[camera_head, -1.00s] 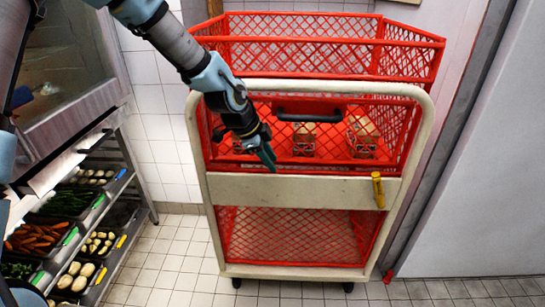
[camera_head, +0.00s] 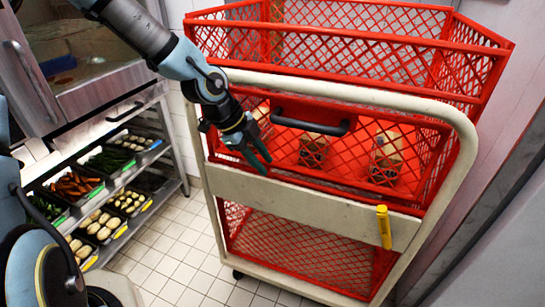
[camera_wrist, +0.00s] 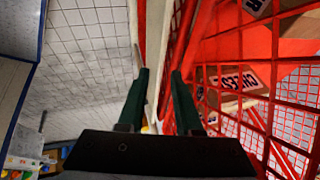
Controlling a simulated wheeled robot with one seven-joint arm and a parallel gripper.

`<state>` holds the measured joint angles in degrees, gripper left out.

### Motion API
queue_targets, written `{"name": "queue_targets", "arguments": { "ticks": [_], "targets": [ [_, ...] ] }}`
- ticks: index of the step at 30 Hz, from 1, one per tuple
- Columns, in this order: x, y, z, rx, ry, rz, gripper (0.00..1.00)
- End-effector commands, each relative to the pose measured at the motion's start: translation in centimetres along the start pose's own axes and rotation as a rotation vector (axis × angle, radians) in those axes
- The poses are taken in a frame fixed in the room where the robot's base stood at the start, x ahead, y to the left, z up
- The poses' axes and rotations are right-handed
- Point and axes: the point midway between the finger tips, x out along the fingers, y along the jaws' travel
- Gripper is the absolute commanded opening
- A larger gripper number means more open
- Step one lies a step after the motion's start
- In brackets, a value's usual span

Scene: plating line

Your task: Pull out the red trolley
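The red trolley (camera_head: 352,254) has red mesh baskets in a beige frame and fills the middle and right of the head view. A dark handle (camera_head: 310,125) is fixed to the front of its upper basket. A yellow part (camera_head: 384,227) sits on the beige crossbar at the right. My gripper (camera_head: 262,160) is in front of the trolley, left of and below the handle, near the crossbar's upper edge. In the wrist view, my gripper's green fingers (camera_wrist: 158,72) are apart with nothing held between them. I cannot tell whether they touch the trolley.
A metal shelf unit (camera_head: 172,160) with vegetable trays stands at the left, below a glass-fronted cabinet (camera_head: 75,45). Tiled floor (camera_head: 175,255) is free between shelf and trolley. A grey wall or door edge lies close on the right. Boxes sit inside the upper basket.

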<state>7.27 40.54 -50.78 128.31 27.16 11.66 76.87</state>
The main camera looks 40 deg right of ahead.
Motion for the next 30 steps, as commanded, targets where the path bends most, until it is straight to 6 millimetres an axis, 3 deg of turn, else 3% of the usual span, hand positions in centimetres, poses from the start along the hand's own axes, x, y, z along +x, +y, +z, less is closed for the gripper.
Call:
{"name": "queue_targets", "arguments": {
  "ticks": [16,30],
  "targets": [
    [0.6,0.2,0.0,0.006,0.003,0.002,0.34],
    [8.0,0.3,-0.1,0.007,0.003,0.004,0.34]
  ]
}}
